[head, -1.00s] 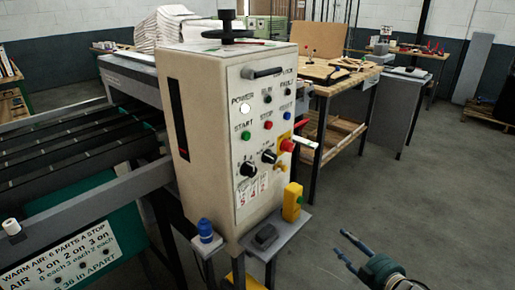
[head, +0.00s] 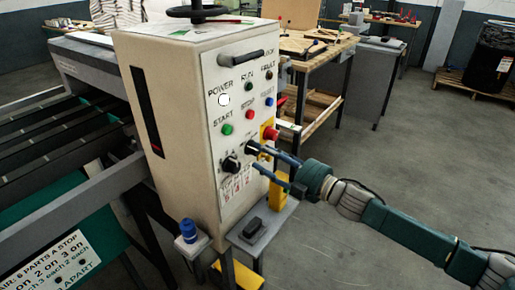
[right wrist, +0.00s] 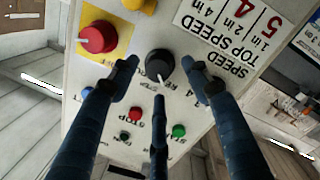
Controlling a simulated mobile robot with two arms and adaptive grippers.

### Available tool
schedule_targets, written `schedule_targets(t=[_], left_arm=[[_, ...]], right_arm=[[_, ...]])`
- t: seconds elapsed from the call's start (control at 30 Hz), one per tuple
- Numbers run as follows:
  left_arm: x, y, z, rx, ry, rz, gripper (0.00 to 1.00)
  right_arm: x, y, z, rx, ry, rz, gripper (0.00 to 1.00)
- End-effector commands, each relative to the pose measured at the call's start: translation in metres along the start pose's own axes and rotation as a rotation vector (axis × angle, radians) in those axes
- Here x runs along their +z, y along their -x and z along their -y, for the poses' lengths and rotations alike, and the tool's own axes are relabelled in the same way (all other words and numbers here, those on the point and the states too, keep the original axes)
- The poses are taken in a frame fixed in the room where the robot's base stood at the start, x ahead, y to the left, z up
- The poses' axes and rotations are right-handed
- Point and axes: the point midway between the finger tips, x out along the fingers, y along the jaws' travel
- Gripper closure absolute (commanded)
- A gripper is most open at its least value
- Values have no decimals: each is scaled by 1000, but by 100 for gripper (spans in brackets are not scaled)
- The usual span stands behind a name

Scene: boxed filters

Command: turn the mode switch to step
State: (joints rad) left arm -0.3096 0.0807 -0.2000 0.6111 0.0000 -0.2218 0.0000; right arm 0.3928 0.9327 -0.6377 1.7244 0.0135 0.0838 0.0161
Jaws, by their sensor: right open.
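The mode switch (head: 251,147) is a black round knob on the front of the beige control box (head: 196,150), left of the red emergency button. In the right wrist view the knob (right wrist: 159,63) shows upside down, its light pointer mark towards the start and stop buttons. Small lettering beside it is partly hidden and hard to read. My right gripper (head: 254,155) is open at the panel. In the right wrist view its fingers (right wrist: 162,88) stand apart on either side of the knob; I cannot tell whether they touch it. My left gripper is not in view.
A second black knob (head: 231,165) sits close left of the switch. The red emergency button (head: 270,134) on yellow, green start button (head: 227,129) and red stop button (head: 249,115) are near. A yellow block (head: 278,191) stands below. Open floor lies right.

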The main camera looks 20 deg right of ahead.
Motion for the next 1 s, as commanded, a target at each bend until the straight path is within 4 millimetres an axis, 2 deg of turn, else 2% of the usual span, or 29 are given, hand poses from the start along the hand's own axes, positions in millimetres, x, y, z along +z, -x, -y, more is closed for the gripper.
schedule_targets(t=[0.03,0.2,0.57,0.6,0.77,0.8,1.0], left_arm=[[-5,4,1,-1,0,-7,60],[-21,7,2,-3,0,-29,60],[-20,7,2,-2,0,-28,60],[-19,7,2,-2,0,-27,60],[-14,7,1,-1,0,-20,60],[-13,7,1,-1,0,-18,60],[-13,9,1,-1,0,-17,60]], right_arm=[[-3,-10,-3,2,1,-3,52],[-1,-27,-1,1,1,-1,52],[0,-32,0,-1,1,0,52],[0,-32,0,-1,1,0,56],[0,-32,0,0,1,0,88],[0,-32,0,0,1,1,91],[0,-32,-1,0,-6,2,91]])
